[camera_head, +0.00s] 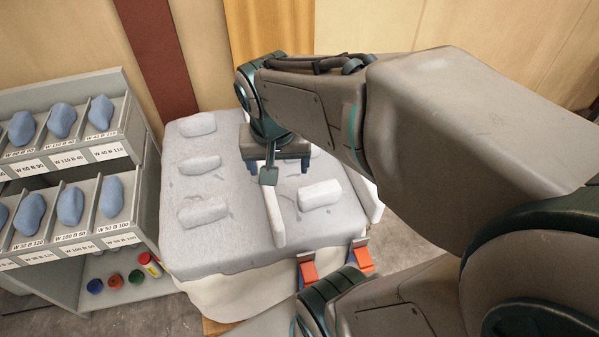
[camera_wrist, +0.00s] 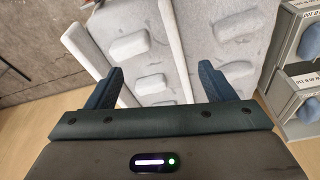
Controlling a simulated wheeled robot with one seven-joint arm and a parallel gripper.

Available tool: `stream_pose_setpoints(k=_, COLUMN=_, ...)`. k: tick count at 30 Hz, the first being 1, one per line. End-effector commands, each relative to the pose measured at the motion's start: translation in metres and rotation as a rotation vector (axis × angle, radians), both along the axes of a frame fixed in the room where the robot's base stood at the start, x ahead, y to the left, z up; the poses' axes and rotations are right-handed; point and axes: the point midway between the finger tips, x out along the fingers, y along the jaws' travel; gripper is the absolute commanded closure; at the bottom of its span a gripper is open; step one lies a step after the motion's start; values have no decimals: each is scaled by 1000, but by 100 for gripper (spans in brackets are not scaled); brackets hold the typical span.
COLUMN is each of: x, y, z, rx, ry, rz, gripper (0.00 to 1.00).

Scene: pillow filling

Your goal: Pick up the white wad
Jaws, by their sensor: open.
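Several pale white-grey wads lie on a grey padded surface (camera_head: 230,238). One wad (camera_head: 320,195) lies right of a white divider bar (camera_head: 273,217). Three wads lie left of the bar: near (camera_head: 203,210), middle (camera_head: 199,164) and far (camera_head: 198,125). Another at the far right is mostly hidden behind my gripper (camera_head: 293,165). My gripper is open and empty, pointing down above the far part of the pad. In the wrist view, one wad (camera_wrist: 150,84) and the divider show between my fingers; another wad (camera_wrist: 127,46) lies farther up. I cannot tell which wad is meant.
A grey shelf (camera_head: 145,205) with blue lumps in labelled slots stands at the left. Small coloured jars (camera_head: 115,282) sit on its lower level. Orange-and-blue clamps (camera_head: 308,270) are at the pad's front right edge. A white side rail (camera_head: 362,190) runs along the right.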

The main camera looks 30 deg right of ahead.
Motion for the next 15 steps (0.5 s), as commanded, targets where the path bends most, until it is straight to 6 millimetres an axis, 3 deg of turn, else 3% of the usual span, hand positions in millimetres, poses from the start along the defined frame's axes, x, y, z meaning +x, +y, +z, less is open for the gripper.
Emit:
stream_pose_setpoints(k=1, x=9, y=-8, z=-28, rx=-5, ry=12, rz=-88, gripper=24)
stream_pose_setpoints(k=15, x=75, y=-87, z=-149, rx=-117, ry=-37, rz=-921, gripper=24)
